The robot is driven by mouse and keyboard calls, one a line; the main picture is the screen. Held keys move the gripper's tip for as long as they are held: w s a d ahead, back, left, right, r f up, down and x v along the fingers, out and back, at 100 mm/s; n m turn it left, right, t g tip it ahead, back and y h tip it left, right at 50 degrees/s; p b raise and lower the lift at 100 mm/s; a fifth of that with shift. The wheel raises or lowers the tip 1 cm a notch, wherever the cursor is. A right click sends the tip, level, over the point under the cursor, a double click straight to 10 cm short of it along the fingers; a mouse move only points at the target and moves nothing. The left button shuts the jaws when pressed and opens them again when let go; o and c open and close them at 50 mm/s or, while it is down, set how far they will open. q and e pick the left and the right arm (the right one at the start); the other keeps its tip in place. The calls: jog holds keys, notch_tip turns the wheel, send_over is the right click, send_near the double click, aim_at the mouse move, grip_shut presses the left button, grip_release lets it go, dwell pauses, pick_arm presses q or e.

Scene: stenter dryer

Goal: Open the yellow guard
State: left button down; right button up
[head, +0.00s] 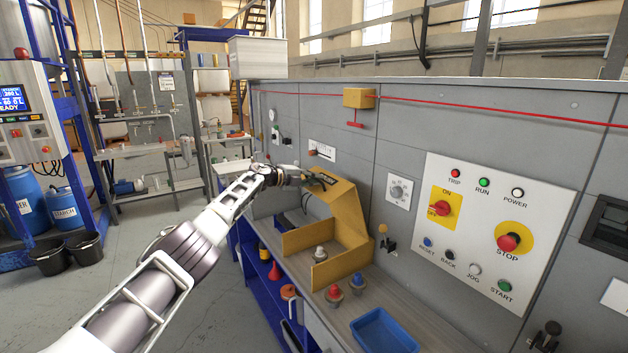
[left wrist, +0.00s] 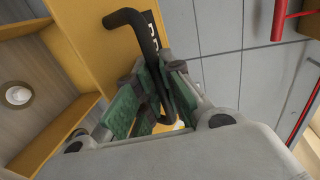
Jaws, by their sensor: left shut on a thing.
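The yellow guard (head: 347,208) stands on the bench against the grey machine wall, with an angled top and a side that reaches down to the bench. Low yellow panels (head: 342,267) stand at its front. A black bar handle sits on its top edge; in the left wrist view the bent black handle (left wrist: 133,20) runs along the yellow face (left wrist: 95,40). My left gripper (head: 312,181) reaches it from the left. In the left wrist view its green-padded fingers (left wrist: 158,85) are closed around the handle. My right gripper is not in view.
A pale knob-like part (head: 319,254) stands between the yellow panels. Red and blue knobbed parts (head: 334,292) and a blue tray (head: 385,332) sit nearer on the bench. A control panel (head: 490,225) is at right. Open floor lies left of the bench.

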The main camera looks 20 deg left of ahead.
pick_arm(q)
jog(key=c, duration=1.5)
grip_release()
jog(key=shift+s+a, duration=0.2)
jog(key=shift+a, duration=0.1)
jog(key=shift+s+a+r, duration=0.15)
jog(key=shift+s+a, duration=0.05)
jog(key=shift+v, duration=5.45)
jog(key=shift+d, duration=0.1)
